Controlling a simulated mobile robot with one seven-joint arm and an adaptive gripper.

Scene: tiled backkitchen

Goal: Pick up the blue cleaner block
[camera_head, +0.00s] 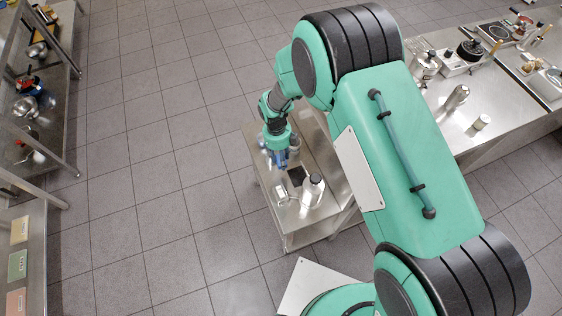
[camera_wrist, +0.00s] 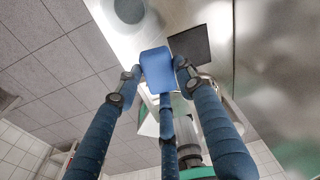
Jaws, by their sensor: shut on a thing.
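The blue cleaner block (camera_wrist: 156,66) is a plain blue piece with rounded corners, in the upper middle of the wrist view. My gripper (camera_wrist: 158,76) is shut on it, with blue fingers at its left and right sides and a third finger below. In the head view my gripper (camera_head: 280,158) points down over the far end of a small steel table (camera_head: 299,236). The block cannot be told apart from the blue fingers there. Whether the block still touches the tabletop is not clear.
A dark square plate (camera_head: 297,175) lies on the small table beside my gripper, with a bottle with a dark cap (camera_head: 315,186) nearer. A steel counter (camera_head: 494,98) with several items stands at the right. Shelves (camera_head: 40,120) line the left, with open tiled floor between.

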